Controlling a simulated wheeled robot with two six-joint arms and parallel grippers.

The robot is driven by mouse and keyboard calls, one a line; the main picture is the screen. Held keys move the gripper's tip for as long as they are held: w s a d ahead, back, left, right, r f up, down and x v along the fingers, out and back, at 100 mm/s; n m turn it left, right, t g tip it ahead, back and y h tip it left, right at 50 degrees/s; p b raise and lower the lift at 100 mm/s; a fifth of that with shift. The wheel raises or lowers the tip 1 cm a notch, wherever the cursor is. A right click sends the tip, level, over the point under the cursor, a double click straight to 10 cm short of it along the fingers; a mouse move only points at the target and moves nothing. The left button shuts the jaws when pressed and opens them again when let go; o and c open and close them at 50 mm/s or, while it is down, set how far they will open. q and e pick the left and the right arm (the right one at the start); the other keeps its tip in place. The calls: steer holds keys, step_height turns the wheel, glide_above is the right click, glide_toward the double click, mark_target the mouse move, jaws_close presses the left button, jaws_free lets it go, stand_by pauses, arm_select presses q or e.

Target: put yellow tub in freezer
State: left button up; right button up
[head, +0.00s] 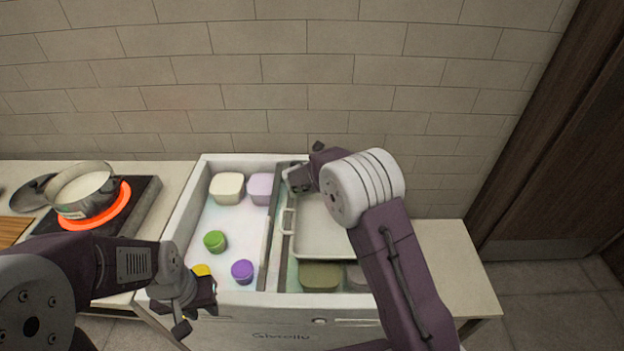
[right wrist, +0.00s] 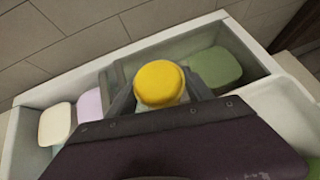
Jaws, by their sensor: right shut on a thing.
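My right gripper (right wrist: 160,85) is shut on the yellow tub (right wrist: 165,82), whose round yellow lid shows between the fingers in the right wrist view. In the head view this gripper (head: 297,180) is over the back of the white chest freezer (head: 185,225), near its divider; the tub cannot be made out there. The freezer is uncovered. My left gripper (head: 197,308) is at the freezer's front left edge, fingers apart. Another yellow-topped item (head: 201,270) shows just behind it, partly hidden; I see no hold on it.
The left compartment holds a cream tub (head: 227,187), a lavender tub (head: 260,188), a green tub (head: 215,241) and a purple tub (head: 242,271). A white basket (head: 320,240) and an olive tub (head: 320,276) are on the right. A pot (head: 85,190) stands on a glowing burner.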

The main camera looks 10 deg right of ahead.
steer(key=s+d+r, duration=0.5)
steer(key=d, duration=0.3)
steer(key=shift+s+d+r+b, duration=0.15)
steer(key=shift+s+r+b, duration=0.15)
steer(key=shift+s+r, duration=0.1)
